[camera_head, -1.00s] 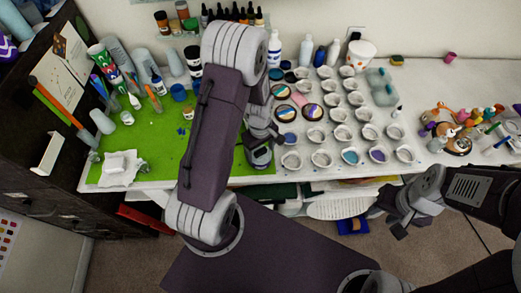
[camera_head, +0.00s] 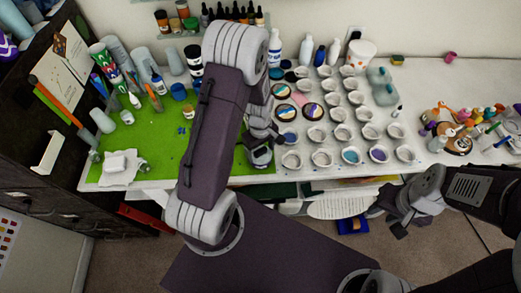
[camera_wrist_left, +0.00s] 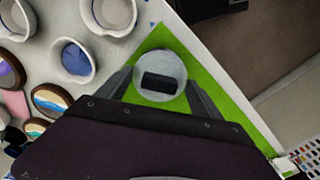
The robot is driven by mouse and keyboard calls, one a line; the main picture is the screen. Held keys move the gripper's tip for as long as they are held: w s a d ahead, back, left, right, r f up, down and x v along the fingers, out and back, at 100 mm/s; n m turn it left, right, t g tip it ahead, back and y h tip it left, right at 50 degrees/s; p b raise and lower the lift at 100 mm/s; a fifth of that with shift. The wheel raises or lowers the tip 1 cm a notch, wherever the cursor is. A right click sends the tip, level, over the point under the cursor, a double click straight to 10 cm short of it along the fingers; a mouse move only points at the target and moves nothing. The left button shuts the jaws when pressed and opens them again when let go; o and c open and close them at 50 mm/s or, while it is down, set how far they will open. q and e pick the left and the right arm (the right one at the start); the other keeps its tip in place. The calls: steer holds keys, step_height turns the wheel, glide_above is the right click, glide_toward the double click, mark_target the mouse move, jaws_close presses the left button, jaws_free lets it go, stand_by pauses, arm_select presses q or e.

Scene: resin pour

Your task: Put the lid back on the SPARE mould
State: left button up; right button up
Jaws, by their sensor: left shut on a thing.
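In the left wrist view, a round pale lid (camera_wrist_left: 160,62) with a dark rectangular grip on top lies between the fingers of my left gripper (camera_wrist_left: 160,93). The gripper is shut on it, above the green mat. I cannot tell whether a mould is under the lid. In the head view my left gripper (camera_head: 262,150) is over the mat's right edge, and my arm hides most of what it holds. No label shows which cup is the SPARE mould. My right gripper (camera_head: 393,224) is in front of the table's edge, its fingers too unclear to read.
Several white cups (camera_head: 322,158) stand in rows right of the green mat (camera_head: 225,165), some with blue or purple inside. Round painted pieces (camera_head: 286,113) lie nearby. Bottles (camera_head: 276,48) stand at the back. A crumpled white cloth (camera_head: 118,167) lies at the mat's left.

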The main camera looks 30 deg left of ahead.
stand_by(0.3)
arm_select(q)
steer(key=o, duration=1.4)
steer(key=shift+c, duration=0.2)
step_height(320, 180, up, 7)
steer(key=p, duration=0.6)
steer(key=shift+r+p, duration=0.1)
steer(key=shift+p, duration=0.2)
jaws_close()
steer(key=shift+f, duration=0.25)
